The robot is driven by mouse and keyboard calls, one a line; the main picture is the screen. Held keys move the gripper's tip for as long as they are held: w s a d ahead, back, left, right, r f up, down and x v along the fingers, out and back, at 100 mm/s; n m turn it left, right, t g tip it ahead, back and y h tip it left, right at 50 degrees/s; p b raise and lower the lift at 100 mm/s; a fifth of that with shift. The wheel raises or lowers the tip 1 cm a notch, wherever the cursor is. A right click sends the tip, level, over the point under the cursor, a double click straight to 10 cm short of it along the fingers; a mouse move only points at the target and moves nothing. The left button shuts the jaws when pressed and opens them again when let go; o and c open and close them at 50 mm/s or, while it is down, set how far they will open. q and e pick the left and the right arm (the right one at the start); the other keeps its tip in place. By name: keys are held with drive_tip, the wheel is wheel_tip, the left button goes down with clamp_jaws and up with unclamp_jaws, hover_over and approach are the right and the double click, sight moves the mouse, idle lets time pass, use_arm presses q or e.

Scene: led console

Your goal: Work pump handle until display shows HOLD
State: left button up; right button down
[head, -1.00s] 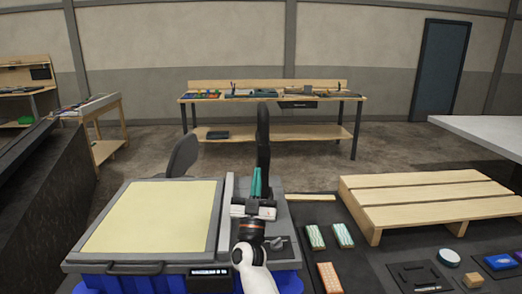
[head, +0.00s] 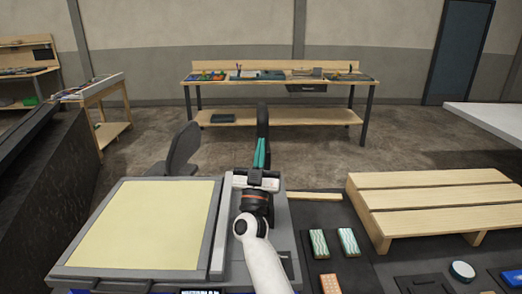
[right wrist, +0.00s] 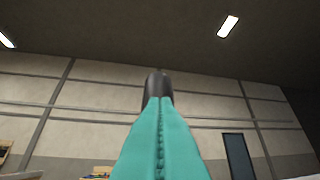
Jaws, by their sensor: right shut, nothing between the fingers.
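The black pump handle (head: 263,117) stands up behind the grey console (head: 290,225) in the head view. Its rounded dark top (right wrist: 157,86) shows just beyond my fingertips in the right wrist view. My right gripper (head: 261,152) has teal fingers, which are shut together with nothing between them. They point at the handle and hide its lower part; I cannot tell whether they touch it. The display (head: 200,291) is cut off at the bottom edge of the head view, and its text is unreadable. My left gripper is not in view.
A pale yellow panel (head: 140,222) covers the console's left part. On the right are a wooden pallet (head: 430,200), green-white blocks (head: 348,241) and an orange block (head: 330,283) on a dark surface. A chair (head: 183,150) and workbench (head: 270,80) stand behind.

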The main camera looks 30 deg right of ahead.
sight(260, 131)
drive_tip(key=shift+s+a+r, duration=0.15)
drive_tip(key=shift+s, duration=0.05)
drive_tip(key=shift+y, duration=0.4)
drive_tip(key=w+d, duration=0.1)
drive_tip(key=w+d+r+p, duration=0.1)
drive_tip(key=w, duration=0.1)
drive_tip(key=w+d+r, duration=0.1)
drive_tip(key=w, duration=0.1)
drive_tip(key=shift+r+p, duration=0.15)
drive_tip(key=shift+p, duration=0.2)
drive_tip(key=shift+n+g+y, duration=0.3)
drive_tip(key=shift+g+y, duration=0.1)
drive_tip(key=shift+y, duration=0.1)
drive_tip(key=w+d, duration=0.1)
drive_tip(key=w, duration=0.1)
drive_tip(key=w+d, duration=0.2)
drive_tip(key=w, duration=0.1)
drive_tip(key=w+d, duration=0.2)
drive_tip(key=w, duration=0.1)
drive_tip(key=shift+w+b, duration=0.15)
drive_tip(key=shift+b, duration=0.25)
drive_tip(key=shift+w+d, duration=0.35)
drive_tip(key=shift+w, duration=0.1)
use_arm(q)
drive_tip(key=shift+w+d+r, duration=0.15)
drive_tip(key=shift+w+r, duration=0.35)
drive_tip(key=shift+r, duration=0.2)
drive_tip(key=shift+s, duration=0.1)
